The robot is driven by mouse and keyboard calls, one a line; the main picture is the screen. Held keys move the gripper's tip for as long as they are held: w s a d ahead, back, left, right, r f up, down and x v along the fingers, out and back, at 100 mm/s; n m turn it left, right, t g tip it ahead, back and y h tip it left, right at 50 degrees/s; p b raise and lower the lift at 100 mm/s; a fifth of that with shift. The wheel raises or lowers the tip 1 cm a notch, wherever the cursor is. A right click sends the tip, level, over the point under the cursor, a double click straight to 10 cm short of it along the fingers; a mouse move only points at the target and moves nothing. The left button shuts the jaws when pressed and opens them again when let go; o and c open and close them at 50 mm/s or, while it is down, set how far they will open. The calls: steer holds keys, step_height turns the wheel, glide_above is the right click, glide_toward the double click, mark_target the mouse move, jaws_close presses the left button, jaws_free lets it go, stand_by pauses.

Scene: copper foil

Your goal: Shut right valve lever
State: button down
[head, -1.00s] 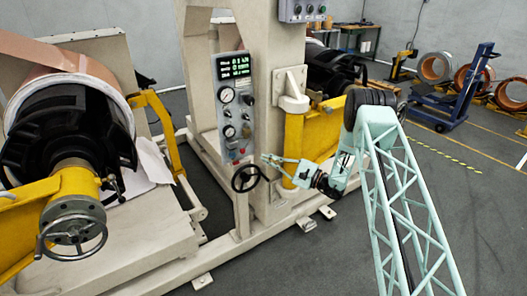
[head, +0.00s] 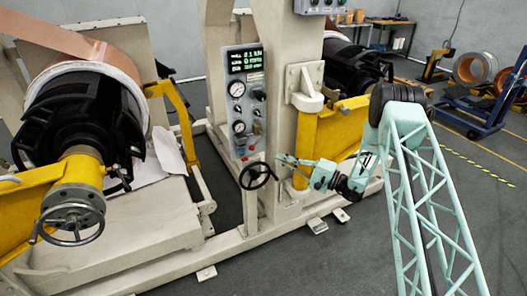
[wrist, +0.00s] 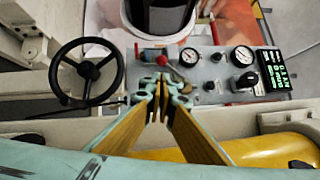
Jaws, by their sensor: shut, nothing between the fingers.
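The grey control panel (head: 247,100) stands on the machine's post in the head view, with a display, gauges and small knobs. In the wrist view the panel (wrist: 222,92) lies sideways beyond my fingers. A small red-handled lever (wrist: 152,55) shows at its left end, just past my fingertips; I cannot tell whether it is the right valve lever or whether it is open. A red knob (head: 257,128) also shows low on the panel in the head view. My gripper (head: 279,159) is shut and empty, right of the panel's lower end. Its fingertips (wrist: 161,86) partly cover the panel's lower end.
A black handwheel (head: 256,176) sits just below the panel, close to my gripper; it is left of my fingers in the wrist view (wrist: 87,72). A yellow arm (head: 307,142) and the beige post (head: 277,60) stand close by. Grey floor (head: 350,255) is open in front.

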steer(key=shift+a, duration=0.1)
steer(key=b+x, duration=0.1)
steer(key=x, duration=0.8)
steer(key=shift+w+a, duration=0.2)
steer(key=shift+a, duration=0.15)
steer(key=shift+d+b, duration=0.1)
steer(key=shift+b, duration=0.25)
stand_by(0.3)
steer(key=shift+s+a+m, duration=0.1)
steer(key=shift+a+m, duration=0.1)
steer(key=shift+m, duration=0.1)
